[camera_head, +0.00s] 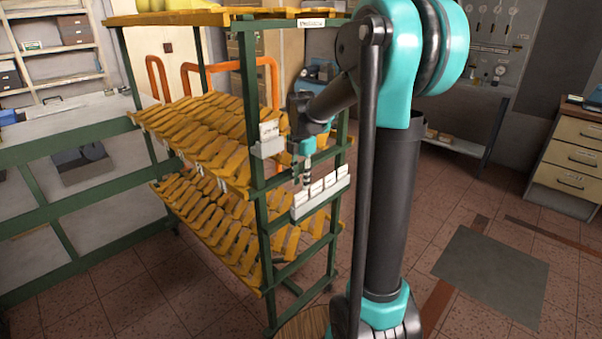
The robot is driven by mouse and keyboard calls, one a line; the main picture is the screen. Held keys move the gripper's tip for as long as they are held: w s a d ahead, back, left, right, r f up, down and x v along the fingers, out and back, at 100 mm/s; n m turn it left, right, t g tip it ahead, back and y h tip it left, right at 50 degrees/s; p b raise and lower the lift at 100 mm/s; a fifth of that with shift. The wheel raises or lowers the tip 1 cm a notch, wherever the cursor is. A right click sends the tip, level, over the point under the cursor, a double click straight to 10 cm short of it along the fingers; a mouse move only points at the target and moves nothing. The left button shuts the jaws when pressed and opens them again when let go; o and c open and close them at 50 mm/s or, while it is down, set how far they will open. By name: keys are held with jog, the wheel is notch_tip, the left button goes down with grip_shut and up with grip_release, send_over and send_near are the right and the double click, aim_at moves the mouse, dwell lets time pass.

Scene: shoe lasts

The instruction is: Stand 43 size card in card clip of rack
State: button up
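The green-framed rack (250,100) holds slanted shelves of yellow lasts. A small pale block (268,149), which looks like the card clip, is on its near corner post. A white card (269,130) with unreadable print shows upright at the block. Lower right on the rack's end, a pale tray (322,198) carries a row of several white cards (316,188); their numbers are too small to read, so I cannot tell which is 43. My gripper (306,182) points down at the tray's left back end. Its fingers are too small to show whether they are open or hold anything.
A wooden round top (304,325) is low beside my arm's base. Green rails (60,205) run at the left. A drawer cabinet (570,160) and a grey floor mat (492,277) are at the right. The tiled floor between is clear.

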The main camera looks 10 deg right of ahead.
aim_at(301, 194)
jog(key=shift+f, duration=3.1)
grip_shut()
jog(key=shift+r, duration=0.1)
jog(key=shift+r, duration=3.4)
jog(key=shift+r, duration=0.1)
